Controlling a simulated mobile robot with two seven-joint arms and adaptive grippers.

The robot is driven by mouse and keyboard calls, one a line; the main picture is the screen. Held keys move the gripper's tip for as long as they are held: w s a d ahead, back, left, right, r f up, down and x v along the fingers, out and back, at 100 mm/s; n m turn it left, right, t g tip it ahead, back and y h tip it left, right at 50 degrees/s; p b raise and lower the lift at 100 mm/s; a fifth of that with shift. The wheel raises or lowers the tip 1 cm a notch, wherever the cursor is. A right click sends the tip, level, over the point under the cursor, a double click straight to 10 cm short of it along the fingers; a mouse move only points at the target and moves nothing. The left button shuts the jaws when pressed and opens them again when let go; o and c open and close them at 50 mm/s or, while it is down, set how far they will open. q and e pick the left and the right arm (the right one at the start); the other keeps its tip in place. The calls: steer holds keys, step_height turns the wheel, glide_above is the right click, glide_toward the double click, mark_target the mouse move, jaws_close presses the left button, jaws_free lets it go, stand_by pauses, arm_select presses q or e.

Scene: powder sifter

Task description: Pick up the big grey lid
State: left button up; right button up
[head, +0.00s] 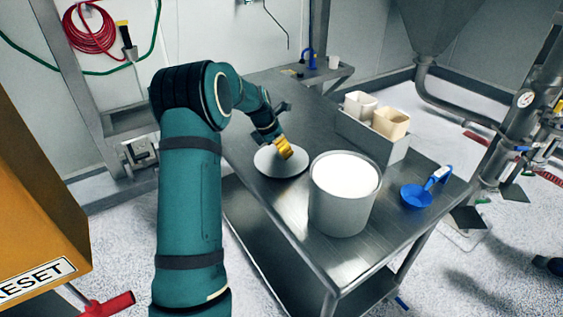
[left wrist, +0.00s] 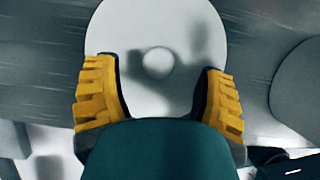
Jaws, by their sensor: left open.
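The big grey lid (head: 271,163) is a round disc lying on the metal table, left of the large grey pot. It also fills the middle of the left wrist view (left wrist: 158,20), where its round knob (left wrist: 158,62) shows near its centre. My left gripper (head: 284,148) is above the lid, pointing down at it. In the left wrist view its two yellow fingers (left wrist: 158,92) are apart, one on each side of the knob's line, with nothing between them. I cannot tell how high the fingertips are above the lid. My right gripper is not in view.
The grey pot (head: 338,215) of white powder stands right of the lid. Behind it is a grey bin (head: 387,148) with two cream containers. A blue scoop (head: 417,196) lies near the table's right end. The metal table (head: 310,262) is bare along its front edge.

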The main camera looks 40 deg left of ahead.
arm_select(q)
steer(key=x, duration=0.3)
steer(key=shift+f+b, duration=0.1)
steer(key=shift+b, duration=0.2)
jaws_close()
